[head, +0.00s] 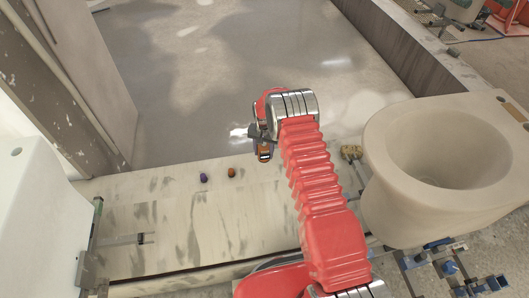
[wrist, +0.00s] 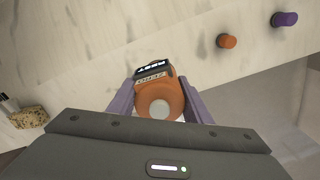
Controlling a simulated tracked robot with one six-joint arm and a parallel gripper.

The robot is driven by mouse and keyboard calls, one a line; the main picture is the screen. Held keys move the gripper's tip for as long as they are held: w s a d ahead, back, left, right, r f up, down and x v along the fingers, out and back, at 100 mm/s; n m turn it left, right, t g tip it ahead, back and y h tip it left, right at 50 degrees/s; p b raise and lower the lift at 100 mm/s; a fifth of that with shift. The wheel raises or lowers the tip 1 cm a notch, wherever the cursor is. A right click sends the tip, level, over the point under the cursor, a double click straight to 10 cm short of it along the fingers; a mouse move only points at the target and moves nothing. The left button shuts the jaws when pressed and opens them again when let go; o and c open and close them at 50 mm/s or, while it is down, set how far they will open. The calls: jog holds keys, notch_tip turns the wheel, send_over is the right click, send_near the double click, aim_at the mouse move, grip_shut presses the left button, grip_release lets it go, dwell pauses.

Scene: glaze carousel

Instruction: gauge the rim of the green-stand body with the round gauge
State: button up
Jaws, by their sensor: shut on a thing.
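My gripper (wrist: 158,96) is shut on an orange round gauge (wrist: 172,88) with a dark lettered display, between two purple-grey fingers. In the head view the gauge (head: 264,153) hangs below my gripper (head: 262,143), over the far edge of the pale board. A white ceramic body (head: 30,215) is cut off at the left edge, beside a stand with greenish-grey posts (head: 97,215). A beige toilet-shaped body (head: 385,150) with an open bowl and wide rim stands at the right, above blue clamps (head: 438,244). The left body's rim is not clearly seen.
The stained board (head: 190,235) bears a purple knob (head: 204,177) and an orange-brown knob (head: 231,172). A tan sponge (head: 351,152) lies right of my arm and also shows in the wrist view (wrist: 30,117). Grey floor (head: 220,70) beyond is clear.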

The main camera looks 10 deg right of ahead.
jog(key=s+r+n, duration=0.2)
jog(key=s+r, duration=0.3)
jog(key=r, duration=0.6)
jog(key=s+r+n, duration=0.2)
jog(key=s+r, duration=0.3)
jog(key=r, duration=0.6)
jog(key=s+r+n, duration=0.1)
jog(key=s+r, duration=0.4)
jog(key=r, duration=0.7)
jog(key=shift+d+n, duration=0.25)
jog(key=shift+n, duration=0.15)
jog(key=shift+r, duration=0.1)
